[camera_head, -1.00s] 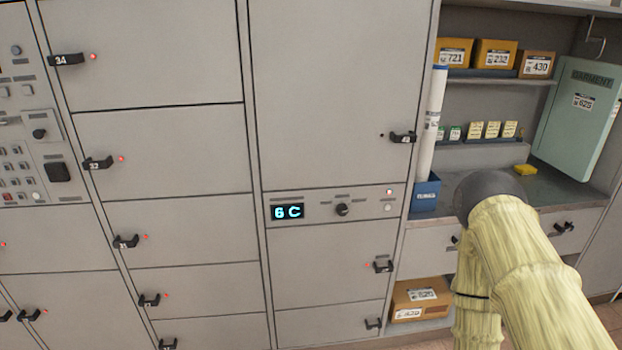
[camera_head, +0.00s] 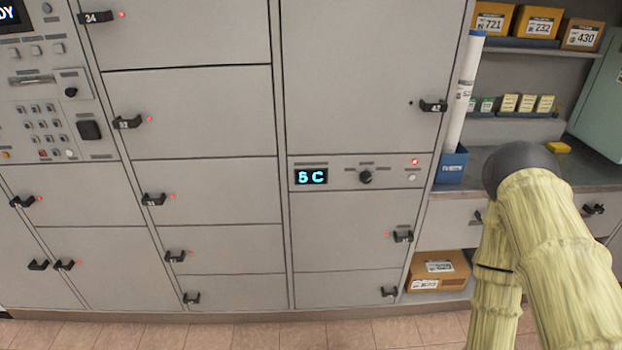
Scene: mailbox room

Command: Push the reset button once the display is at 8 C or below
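The display (camera_head: 311,177) on the narrow panel (camera_head: 340,174) of the locker wall shows blue characters that look like 5 C, though the digit is slightly blurred. A dark knob (camera_head: 365,177) sits to its right. At the panel's right end are a lit red light (camera_head: 415,161) and, below it, a small pale round button (camera_head: 412,177). Their labels are too small to read, so I cannot tell for sure which is the reset button. My arm, in a pale yellow sleeve, shows at the right, apart from the panel in the picture. My gripper is not in view.
Locker doors with dark handles surround the panel; one handle (camera_head: 433,106) is above it and another (camera_head: 402,237) below. A keypad panel (camera_head: 40,128) is at the left. Shelves at the right hold boxes (camera_head: 584,35), a white tube (camera_head: 463,92) and a blue bin (camera_head: 453,165).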

